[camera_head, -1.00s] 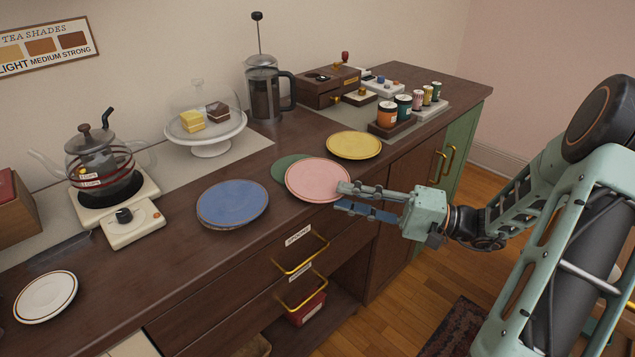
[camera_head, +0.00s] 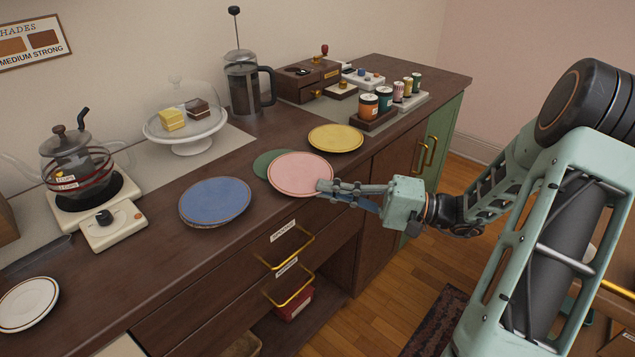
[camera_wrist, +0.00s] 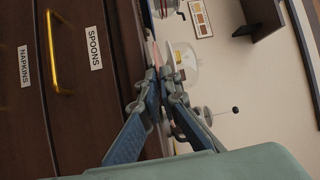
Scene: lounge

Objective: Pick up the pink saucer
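The pink saucer (camera_head: 298,172) lies near the counter's front edge, partly covering a green saucer (camera_head: 262,165). My gripper (camera_head: 322,190) is at its front right rim, one finger above the rim and one below. In the wrist view the saucer shows edge-on as a thin pink strip (camera_wrist: 156,52), and the fingers (camera_wrist: 158,84) have come together on its rim. The saucer looks level; whether it is clear of what lies under it cannot be told.
A blue plate (camera_head: 215,201) lies to the left and a yellow saucer (camera_head: 335,138) behind to the right. A cake stand (camera_head: 192,145), a French press (camera_head: 243,90) and a jar tray (camera_head: 372,125) stand further back. Drawers with brass handles (camera_head: 290,250) are below the counter edge.

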